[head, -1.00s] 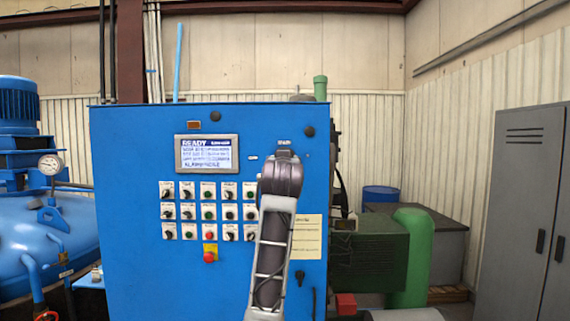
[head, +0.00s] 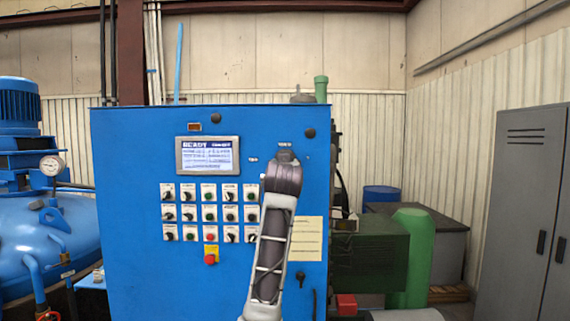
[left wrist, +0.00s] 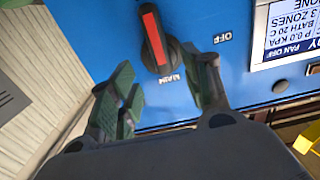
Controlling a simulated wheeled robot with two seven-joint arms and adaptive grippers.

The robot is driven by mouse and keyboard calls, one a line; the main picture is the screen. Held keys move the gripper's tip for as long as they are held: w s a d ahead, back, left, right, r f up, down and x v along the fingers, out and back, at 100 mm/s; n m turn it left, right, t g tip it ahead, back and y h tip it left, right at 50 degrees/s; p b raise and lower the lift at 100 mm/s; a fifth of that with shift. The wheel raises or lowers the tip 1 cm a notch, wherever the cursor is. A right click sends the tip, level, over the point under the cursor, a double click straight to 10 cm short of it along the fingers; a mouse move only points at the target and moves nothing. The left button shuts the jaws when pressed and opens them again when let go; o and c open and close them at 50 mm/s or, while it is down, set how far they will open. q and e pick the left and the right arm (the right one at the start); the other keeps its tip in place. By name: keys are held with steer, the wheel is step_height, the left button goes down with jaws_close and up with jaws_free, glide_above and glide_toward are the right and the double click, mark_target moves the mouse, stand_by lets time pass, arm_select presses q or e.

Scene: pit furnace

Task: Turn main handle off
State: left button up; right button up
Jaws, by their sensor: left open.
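The main handle (left wrist: 155,40) is a black rotary handle with a red bar, on the blue cabinet front in the left wrist view. The words MAIN and OFF are printed beside it, upside down in this view. My left gripper (left wrist: 167,66) is open and empty, with its fingertips on either side of the handle's lower end; contact cannot be told. In the head view my left arm comes up from the bottom and hides its fingers and most of the handle's area at the cabinet's upper right. My right gripper is not in view.
The blue control cabinet (head: 130,150) carries a lit screen (head: 207,155), rows of switches and buttons, and a red emergency button (head: 210,259). A blue tank (head: 45,240) stands left. A green cylinder (head: 412,255) and grey locker (head: 520,210) stand right.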

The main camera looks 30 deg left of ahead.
arm_select(q)
steer(key=shift+p+x, duration=1.5)
steer(key=shift+x, duration=3.5)
jaws_close()
